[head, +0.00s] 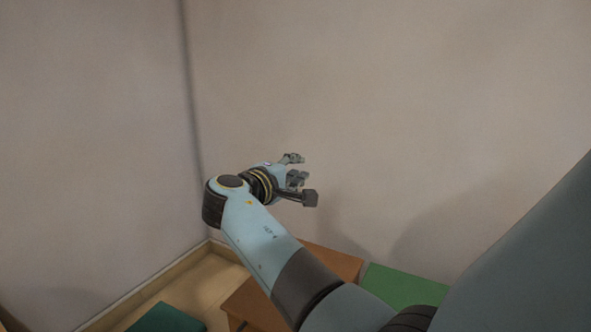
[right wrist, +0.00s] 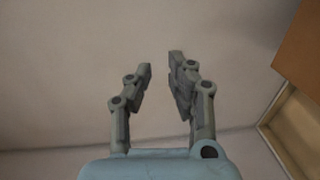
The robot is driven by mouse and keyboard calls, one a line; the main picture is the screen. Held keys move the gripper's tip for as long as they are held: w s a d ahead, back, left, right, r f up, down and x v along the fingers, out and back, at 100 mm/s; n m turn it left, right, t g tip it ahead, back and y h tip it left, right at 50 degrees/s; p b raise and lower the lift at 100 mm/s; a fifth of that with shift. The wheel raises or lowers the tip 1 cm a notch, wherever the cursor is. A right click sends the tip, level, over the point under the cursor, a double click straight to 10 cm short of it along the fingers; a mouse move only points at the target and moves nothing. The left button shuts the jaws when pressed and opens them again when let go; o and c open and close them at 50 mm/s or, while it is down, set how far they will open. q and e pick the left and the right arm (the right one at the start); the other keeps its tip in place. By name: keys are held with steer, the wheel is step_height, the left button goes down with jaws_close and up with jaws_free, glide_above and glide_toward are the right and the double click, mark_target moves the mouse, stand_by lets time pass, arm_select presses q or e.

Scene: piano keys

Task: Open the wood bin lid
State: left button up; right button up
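A brown-orange wooden box (head: 257,307), which looks like the wood bin, stands low in the head view, partly hidden behind my right arm. Its flat top also shows to the right of the arm. I cannot tell its lid from its body, or whether it is open. My right gripper (head: 303,180) is above it in the picture, near the wall, touching nothing. In the right wrist view, the fingers (right wrist: 160,66) are apart with nothing between them. A brown panel (right wrist: 302,50), perhaps the bin, is at the upper right there. My left gripper is not in view.
A green box (head: 395,288) is to the right of the brown one, partly behind my arm. A teal thing (head: 167,319) is at the bottom left. The bare wall (head: 400,110) is behind my gripper.

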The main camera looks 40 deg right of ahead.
steer(key=shift+r, duration=0.1)
step_height(320, 180, up, 10)
stand_by(0.5)
jaws_close()
steer(key=shift+n, duration=0.3)
